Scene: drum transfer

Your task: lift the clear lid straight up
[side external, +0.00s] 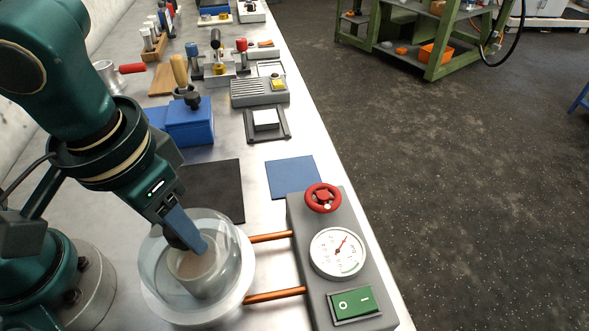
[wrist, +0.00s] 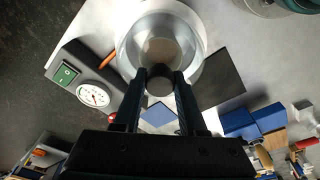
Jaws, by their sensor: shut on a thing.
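The clear lid (side external: 225,228) is a see-through dome in the side external view, at the lower middle. It stands over a pale inner cup (side external: 205,279) on a round white base (side external: 243,290). It also shows in the wrist view (wrist: 128,48). My gripper (wrist: 160,77) is shut on a dark round knob (wrist: 159,87) at the lid's top. I cannot tell whether the lid's rim touches the base.
Two copper pipes (side external: 272,237) run from the base to a grey control box (side external: 292,215) with a red valve wheel (side external: 322,197), gauge (side external: 338,252) and green switch (side external: 354,303). A black mat (side external: 217,184) and blue mat (side external: 292,176) lie behind. Blue boxes (side external: 190,123) and tools stand farther back.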

